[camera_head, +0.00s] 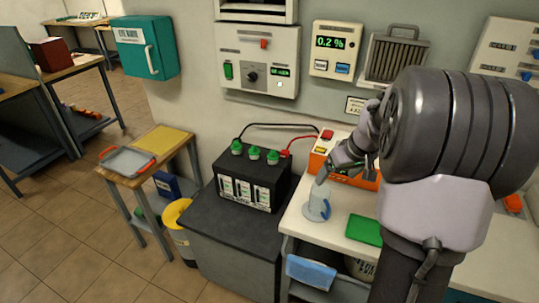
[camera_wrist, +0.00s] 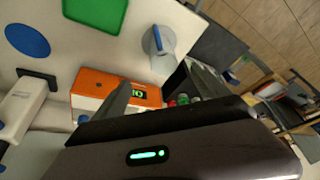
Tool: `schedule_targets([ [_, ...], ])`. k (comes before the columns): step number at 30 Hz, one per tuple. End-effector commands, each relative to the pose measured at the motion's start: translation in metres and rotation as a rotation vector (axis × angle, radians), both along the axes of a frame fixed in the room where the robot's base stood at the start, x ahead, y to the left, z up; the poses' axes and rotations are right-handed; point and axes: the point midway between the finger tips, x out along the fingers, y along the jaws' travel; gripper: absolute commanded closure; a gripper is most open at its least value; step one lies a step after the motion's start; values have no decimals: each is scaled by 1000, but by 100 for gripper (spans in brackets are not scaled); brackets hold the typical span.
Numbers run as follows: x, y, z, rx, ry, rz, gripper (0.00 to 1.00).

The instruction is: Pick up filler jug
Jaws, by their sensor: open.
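The filler jug (camera_head: 317,204) is pale and translucent with a blue handle. It stands upright on the white bench top, near its left edge, beside the battery. It also shows in the wrist view (camera_wrist: 158,46), ahead of the fingertips. My gripper (camera_head: 323,178) is open and empty, just above and behind the jug in the head view. In the wrist view its two fingers (camera_wrist: 162,88) are spread apart, and the jug lies beyond their tips, not between them. Whether a fingertip touches the jug's top is unclear in the head view.
A black battery (camera_head: 250,180) with green caps stands left of the jug on a dark cabinet. An orange-faced charger (camera_wrist: 140,93) sits behind the jug, near my fingers. A green tray (camera_head: 364,230) lies to the right. A blue cloth (camera_head: 311,271) hangs at the bench front.

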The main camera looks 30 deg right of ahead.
Motion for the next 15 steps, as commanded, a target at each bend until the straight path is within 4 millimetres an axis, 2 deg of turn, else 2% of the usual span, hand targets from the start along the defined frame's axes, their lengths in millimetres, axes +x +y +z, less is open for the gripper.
schedule_targets([
  [9, 32, -5, -89, 0, 4, 5, 15],
  [12, 40, -5, -107, 0, 3, 3, 15],
  [15, 44, -6, -115, 0, 2, 3, 15],
])
